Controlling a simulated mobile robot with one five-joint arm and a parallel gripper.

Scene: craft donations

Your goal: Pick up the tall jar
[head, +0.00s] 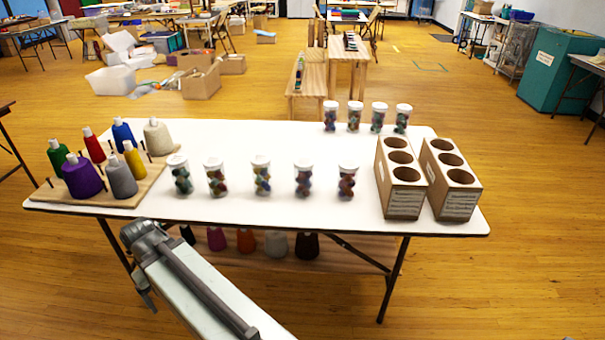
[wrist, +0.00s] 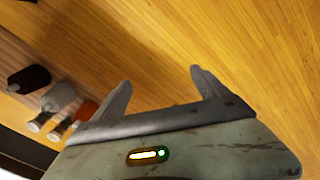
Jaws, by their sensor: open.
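Several clear jars with white lids and coloured contents stand upright on the white table (head: 300,215). The front row runs across its middle, with a jar at its left end (head: 181,179), one at its centre (head: 261,178) and one at its right end (head: 347,184). A second row (head: 354,118) stands at the back right. The jars look much alike, and I cannot tell which is the tall one. My gripper (wrist: 160,76) is open and empty in the wrist view, over the wooden floor. In the head view my arm is at the table's front left edge, apart from the jars.
Two cardboard holders with round holes, a left one (head: 403,200) and a right one (head: 455,203), stand at the table's right end. A wooden board (head: 123,201) with several thread cones is at the left. More cones (head: 277,244) sit below the tabletop. White tabletop lies bare between the jar rows.

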